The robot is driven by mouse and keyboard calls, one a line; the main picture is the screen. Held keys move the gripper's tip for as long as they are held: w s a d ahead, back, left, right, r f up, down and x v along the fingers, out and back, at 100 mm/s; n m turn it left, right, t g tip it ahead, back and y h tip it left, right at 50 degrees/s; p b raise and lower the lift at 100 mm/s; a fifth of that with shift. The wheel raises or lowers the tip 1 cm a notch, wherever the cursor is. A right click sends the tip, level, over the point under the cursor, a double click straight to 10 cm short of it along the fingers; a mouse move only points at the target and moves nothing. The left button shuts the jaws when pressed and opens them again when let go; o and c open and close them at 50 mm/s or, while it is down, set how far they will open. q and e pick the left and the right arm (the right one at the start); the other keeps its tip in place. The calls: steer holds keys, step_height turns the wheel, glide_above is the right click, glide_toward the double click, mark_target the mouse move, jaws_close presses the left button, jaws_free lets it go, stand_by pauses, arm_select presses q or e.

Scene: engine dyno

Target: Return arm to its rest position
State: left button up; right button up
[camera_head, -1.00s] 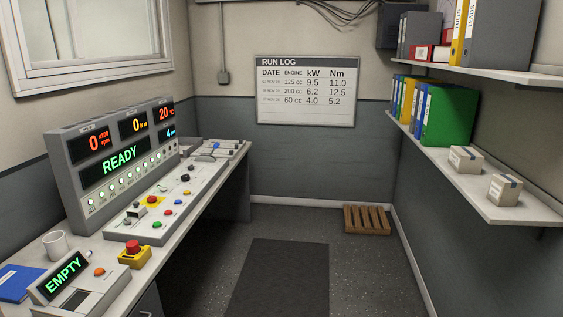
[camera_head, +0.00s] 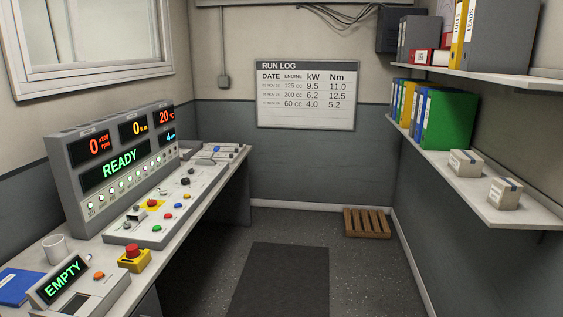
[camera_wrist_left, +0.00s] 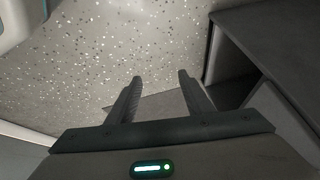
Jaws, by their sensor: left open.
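My left gripper (camera_wrist_left: 159,88) shows in the left wrist view with its two fingers apart and nothing between them. It is over the speckled floor (camera_wrist_left: 130,45), beside a dark grey piece of furniture (camera_wrist_left: 285,50) at the right. Neither arm shows in the head view, and my right gripper is in no view.
A desk at the left bears a control console (camera_head: 170,205) with a display reading READY, a red emergency button (camera_head: 132,250), an EMPTY display (camera_head: 62,278) and a mug (camera_head: 56,247). Shelves (camera_head: 480,185) line the right wall. A dark mat (camera_head: 283,280) and wooden pallet (camera_head: 367,222) lie on open floor.

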arm_select(q)
steer(key=s+d+f+g, duration=0.1)
steer(key=s+f, duration=0.1)
steer(key=s, duration=0.8)
steer(key=s+d+f+g, duration=0.2)
steer(key=s+f, duration=0.1)
steer(key=s, duration=0.7)
steer(key=s+d+f+g, duration=0.1)
steer(key=s+f, duration=0.1)
steer(key=s, duration=0.8)
steer(key=shift+s+d+f+g, duration=0.15)
steer(key=shift+s+d+g, duration=0.15)
steer(key=shift+d, duration=0.1)
